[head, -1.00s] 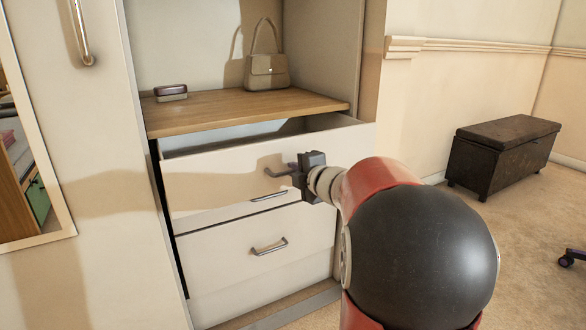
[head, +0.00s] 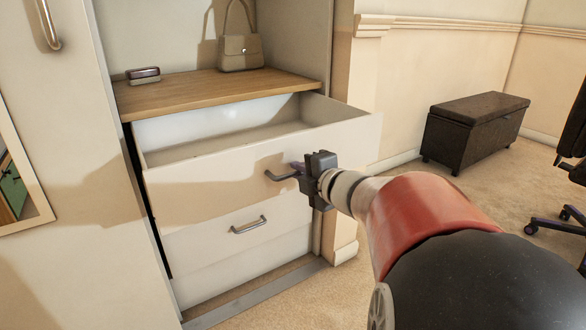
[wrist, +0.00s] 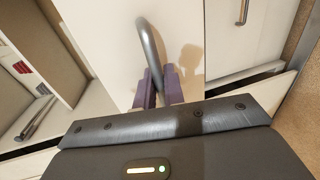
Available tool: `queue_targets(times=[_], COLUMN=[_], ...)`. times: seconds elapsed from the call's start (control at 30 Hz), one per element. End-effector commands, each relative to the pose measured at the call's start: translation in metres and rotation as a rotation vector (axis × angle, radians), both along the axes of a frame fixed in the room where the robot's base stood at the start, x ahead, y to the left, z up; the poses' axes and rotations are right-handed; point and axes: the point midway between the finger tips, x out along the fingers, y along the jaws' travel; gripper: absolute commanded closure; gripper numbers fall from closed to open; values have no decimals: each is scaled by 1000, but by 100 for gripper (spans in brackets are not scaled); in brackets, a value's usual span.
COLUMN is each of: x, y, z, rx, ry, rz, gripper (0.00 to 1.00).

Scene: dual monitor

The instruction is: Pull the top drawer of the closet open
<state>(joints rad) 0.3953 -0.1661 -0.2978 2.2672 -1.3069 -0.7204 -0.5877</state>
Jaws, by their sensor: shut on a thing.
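The closet's top drawer (head: 215,185) is white and stands well out from the closet, with its empty-looking inside (head: 225,130) showing. My gripper (head: 297,171) is at the drawer's front and shut on its metal bar handle (head: 276,176). In the wrist view the purple fingers (wrist: 158,88) close around the curved handle (wrist: 150,50), partly hiding it. The gripper body hides the right part of the handle in the head view.
A lower drawer (head: 205,250) with its own handle (head: 248,225) is shut below. A handbag (head: 240,52) and a small case (head: 143,75) are on the wooden shelf (head: 190,92) above. A dark bench (head: 475,132) and an office chair (head: 574,165) stand right; carpet between is clear.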

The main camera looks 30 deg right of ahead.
Motion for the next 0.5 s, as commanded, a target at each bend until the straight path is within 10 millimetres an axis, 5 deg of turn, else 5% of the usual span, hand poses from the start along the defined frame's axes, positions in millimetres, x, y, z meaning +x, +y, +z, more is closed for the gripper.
queue_targets(times=[0.2, 0.23, 0.33, 0.5], x=[0, 0, 0, 0], y=[0, 0, 0, 0], z=[-1, -1, -1, 0], rx=[0, 1, 0, 0], ry=[2, 2, 2, 1], rz=[-1, -1, -1, -1], gripper=[100, 87, 75, 75])
